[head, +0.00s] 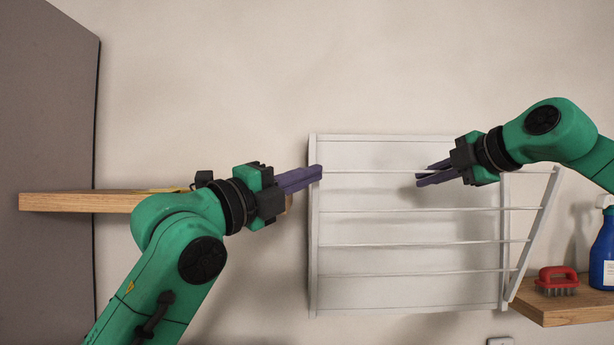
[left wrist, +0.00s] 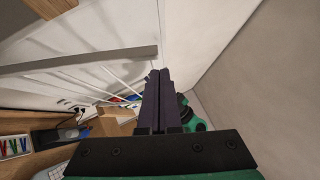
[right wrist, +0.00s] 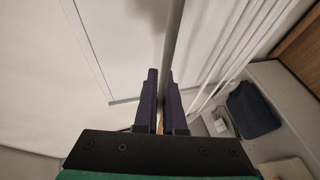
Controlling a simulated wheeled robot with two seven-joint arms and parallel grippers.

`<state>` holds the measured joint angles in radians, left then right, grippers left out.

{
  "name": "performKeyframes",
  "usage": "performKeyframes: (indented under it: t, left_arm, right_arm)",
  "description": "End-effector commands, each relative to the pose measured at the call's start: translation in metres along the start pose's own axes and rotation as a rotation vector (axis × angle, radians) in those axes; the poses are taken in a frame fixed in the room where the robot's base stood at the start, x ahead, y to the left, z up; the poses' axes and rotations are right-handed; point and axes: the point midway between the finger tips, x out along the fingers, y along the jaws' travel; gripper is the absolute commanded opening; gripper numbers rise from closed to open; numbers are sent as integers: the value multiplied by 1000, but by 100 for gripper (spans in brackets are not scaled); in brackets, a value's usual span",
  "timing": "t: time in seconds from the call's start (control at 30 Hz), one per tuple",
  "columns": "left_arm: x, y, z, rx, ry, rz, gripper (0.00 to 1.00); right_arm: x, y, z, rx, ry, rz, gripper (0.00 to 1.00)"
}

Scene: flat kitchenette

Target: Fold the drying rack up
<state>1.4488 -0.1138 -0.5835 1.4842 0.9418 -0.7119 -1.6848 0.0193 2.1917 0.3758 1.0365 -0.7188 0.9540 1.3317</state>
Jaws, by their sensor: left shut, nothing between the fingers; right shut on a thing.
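The drying rack (head: 312,240) is a white wall frame with several thin rods. Its slanted right side arm (head: 535,235) stands out at the top and meets the frame low down, so the rack is partly open. My right gripper (head: 418,180) is shut on the top rod; the right wrist view shows that rod (right wrist: 173,40) running between the fingers. My left gripper (head: 318,173) is shut and empty at the rack's upper left edge; I cannot tell if it touches. The left wrist view shows the rods (left wrist: 95,80) left of its fingers (left wrist: 155,75).
A wooden shelf (head: 80,202) is at the left, behind my left arm, beside a grey cabinet (head: 45,120). At the lower right, another wooden shelf (head: 565,310) holds a red brush (head: 557,281) and a blue spray bottle (head: 603,250). The wall above the rack is clear.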

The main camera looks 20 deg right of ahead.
Motion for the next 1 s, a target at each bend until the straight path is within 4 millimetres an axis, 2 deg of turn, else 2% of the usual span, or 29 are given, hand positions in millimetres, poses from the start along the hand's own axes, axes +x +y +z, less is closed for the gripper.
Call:
performKeyframes:
  t: [0.03, 0.3, 0.5, 0.8, 0.83, 0.87, 0.9, 1.0]
  left_arm:
    - [0, 0, 0, 0, 0, -1, 0]
    - [1, 0, 2, -2, 0, 3, 0]
    - [13, -2, 14, -36, -1, 38, 0]
    - [13, 0, 19, -44, -9, 42, 0]
    - [13, 0, 19, -44, -9, 42, 0]
    - [13, 0, 20, -44, -10, 43, 0]
    - [13, 0, 19, -45, -9, 43, 0]
    - [13, 0, 18, -44, -7, 43, 0]
  right_arm:
    - [5, -8, 3, 0, -5, -20, 0]
    - [5, -8, 3, -1, -5, -21, 0]
    - [5, -8, 2, -1, -5, -21, 0]
    - [5, -7, 1, -1, -1, -20, 0]
    - [5, -7, 1, -1, -1, -21, 22]
    - [4, -7, 1, 0, -1, -20, 34]
    - [4, -7, 1, 0, -1, -18, 37]
    - [3, -5, 1, 0, -1, -14, 37]
